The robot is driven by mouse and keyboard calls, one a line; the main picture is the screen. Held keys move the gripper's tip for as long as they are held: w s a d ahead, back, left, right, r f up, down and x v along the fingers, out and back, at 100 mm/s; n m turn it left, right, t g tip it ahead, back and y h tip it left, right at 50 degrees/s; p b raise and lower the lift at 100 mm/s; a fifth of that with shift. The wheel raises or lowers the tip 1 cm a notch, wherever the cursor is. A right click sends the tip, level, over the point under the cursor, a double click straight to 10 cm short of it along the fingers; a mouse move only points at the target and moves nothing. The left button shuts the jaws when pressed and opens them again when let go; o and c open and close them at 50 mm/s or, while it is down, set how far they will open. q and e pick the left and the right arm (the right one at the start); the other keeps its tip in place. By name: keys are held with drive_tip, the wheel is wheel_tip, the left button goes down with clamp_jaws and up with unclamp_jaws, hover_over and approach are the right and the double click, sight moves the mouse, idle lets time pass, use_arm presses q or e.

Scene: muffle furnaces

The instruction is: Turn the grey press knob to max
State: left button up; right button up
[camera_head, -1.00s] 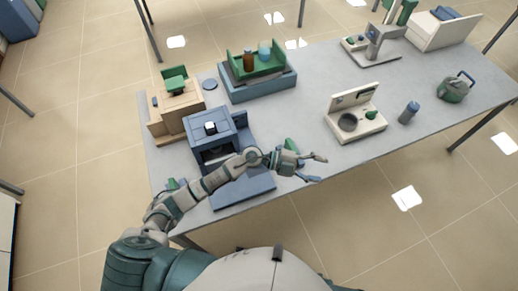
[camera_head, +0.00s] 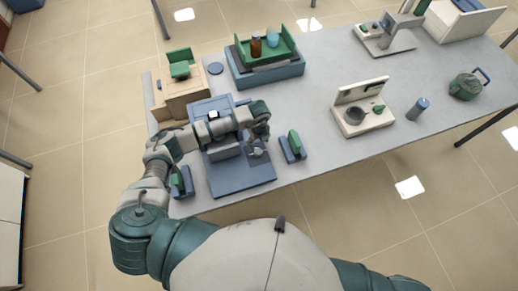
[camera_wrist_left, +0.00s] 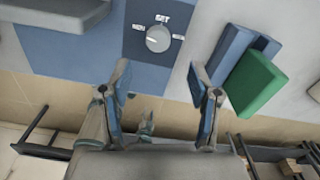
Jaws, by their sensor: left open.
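The grey press knob (camera_wrist_left: 158,38) is a round dial on a blue panel (camera_wrist_left: 135,50) in the left wrist view. Small white labels surround it; the top one looks like SET, and the side ones are too small to read surely. My left gripper (camera_wrist_left: 159,78) is open, its two fingers apart and empty, with the knob beyond the gap between them, not touched. In the head view my left gripper (camera_head: 258,143) is over the front part of the blue press (camera_head: 245,178). The knob cannot be made out clearly there. My right gripper is out of view.
A blue block with a green part (camera_head: 293,147) stands just right of the press; it also shows in the wrist view (camera_wrist_left: 255,85). Another such block (camera_head: 181,182) is at its left. A beige device (camera_head: 362,112) stands farther right. Bare grey table (camera_head: 335,155) lies between.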

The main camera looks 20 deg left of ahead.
sight(258, 151)
use_arm(q)
drive_tip(key=f, duration=0.8)
drive_tip(key=shift+a, duration=0.3)
drive_tip(key=shift+d+f, duration=0.15)
drive_tip(key=shift+f, duration=0.25)
drive_tip(key=shift+d, duration=0.1)
drive_tip(key=c, duration=1.2)
